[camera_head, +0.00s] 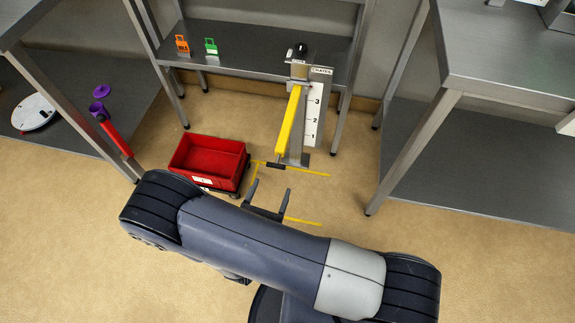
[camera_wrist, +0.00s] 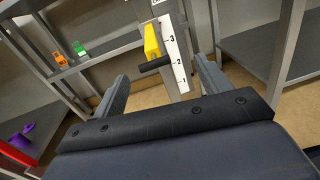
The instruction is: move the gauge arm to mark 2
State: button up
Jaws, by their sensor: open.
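The gauge arm (camera_head: 289,120) is a yellow bar with a black crosswise handle (camera_head: 275,165) at its near end. It juts out from a grey post beside a white scale plate (camera_head: 314,115) marked 1, 2 and 3 from bottom to top. In the wrist view the yellow bar (camera_wrist: 152,42) and black handle (camera_wrist: 156,64) show between my fingers, with the handle's right end near the 2 in the picture. I cannot tell the arm's true mark from this angle. My gripper (camera_head: 267,194) is open and empty, short of the handle and apart from it.
A red bin (camera_head: 208,161) stands on the floor left of the gauge. A shelf (camera_head: 256,45) behind holds an orange tag (camera_head: 182,44) and a green tag (camera_head: 210,46). Metal tables flank both sides. Yellow lines (camera_head: 302,221) mark the floor before the post.

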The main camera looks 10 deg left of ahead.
aim_at(276, 165)
jog(key=shift+n+y, duration=0.7)
jog(key=shift+w+f, duration=0.3)
jog(key=shift+w, duration=1.35)
jog(key=shift+w+f, duration=0.35)
jog(key=shift+w, duration=1.3)
jog(key=shift+w+f, duration=0.3)
jog(key=shift+w, duration=1.35)
jog(key=shift+c, duration=0.4)
jog(key=c, duration=1.3)
jog(key=shift+f+b, duration=0.15)
jog(key=shift+b, duration=0.15)
notch_tip(276, 165, down, 19)
jog(key=b, duration=1.5)
jog(key=shift+r+b, duration=0.2)
jog(key=shift+b, duration=0.2)
